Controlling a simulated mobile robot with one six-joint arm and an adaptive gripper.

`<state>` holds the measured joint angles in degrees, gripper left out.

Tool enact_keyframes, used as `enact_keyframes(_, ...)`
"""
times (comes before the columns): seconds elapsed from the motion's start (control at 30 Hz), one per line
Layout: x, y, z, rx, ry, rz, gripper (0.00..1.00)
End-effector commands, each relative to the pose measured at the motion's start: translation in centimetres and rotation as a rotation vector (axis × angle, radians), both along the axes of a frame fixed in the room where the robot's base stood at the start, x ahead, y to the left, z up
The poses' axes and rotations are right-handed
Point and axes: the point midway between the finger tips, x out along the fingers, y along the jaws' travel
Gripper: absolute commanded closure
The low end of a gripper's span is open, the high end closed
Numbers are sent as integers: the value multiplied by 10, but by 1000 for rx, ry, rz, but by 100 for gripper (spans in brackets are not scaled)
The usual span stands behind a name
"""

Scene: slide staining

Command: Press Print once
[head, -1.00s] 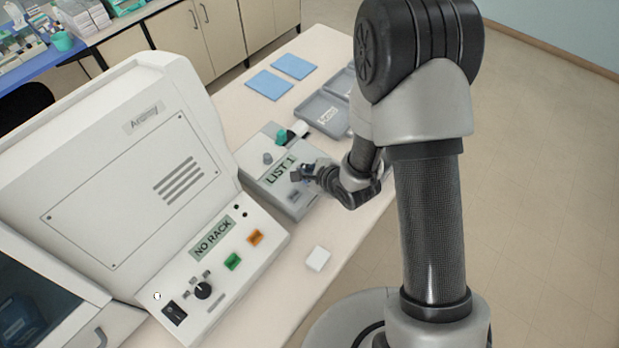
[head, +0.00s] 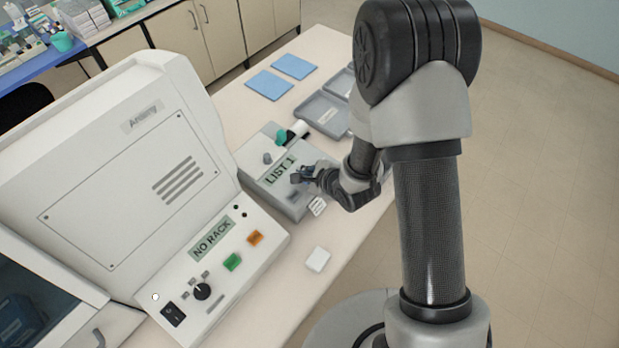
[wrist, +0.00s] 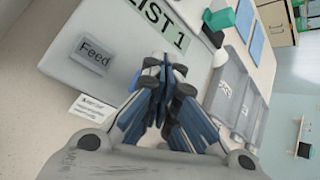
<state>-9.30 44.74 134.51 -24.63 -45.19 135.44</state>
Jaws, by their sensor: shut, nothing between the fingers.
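The grey label printer (head: 250,165) stands on the bench with its display reading "LIST 1" (head: 280,170). In the wrist view the display (wrist: 160,28) and a grey "Feed" key (wrist: 92,54) show. No key marked Print can be read; my fingers cover part of the panel beside the display. My gripper (head: 298,177) is shut and empty, its tips over the printer's panel near the display; it also shows in the wrist view (wrist: 158,68). I cannot tell whether the tips touch. A white label with printed lines (head: 317,206) is at the printer's front edge.
A large white machine (head: 120,190) with a "NO RACK" display stands to the left, with green (head: 232,262) and orange (head: 255,238) keys. A white block (head: 317,259) lies on the bench. Grey trays (head: 322,114) and blue mats (head: 270,84) lie beyond the printer.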

Motion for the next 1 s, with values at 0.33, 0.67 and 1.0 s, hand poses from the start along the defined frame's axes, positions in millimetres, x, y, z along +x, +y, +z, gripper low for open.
enact_keyframes(0.33, 0, 0, 1, -1, 1, 0, 100)
enact_keyframes(0.67, 0, 0, 16, -1, 1, 0, 100)
enact_keyframes(1.0, 0, 0, 16, -1, 1, 0, 100)
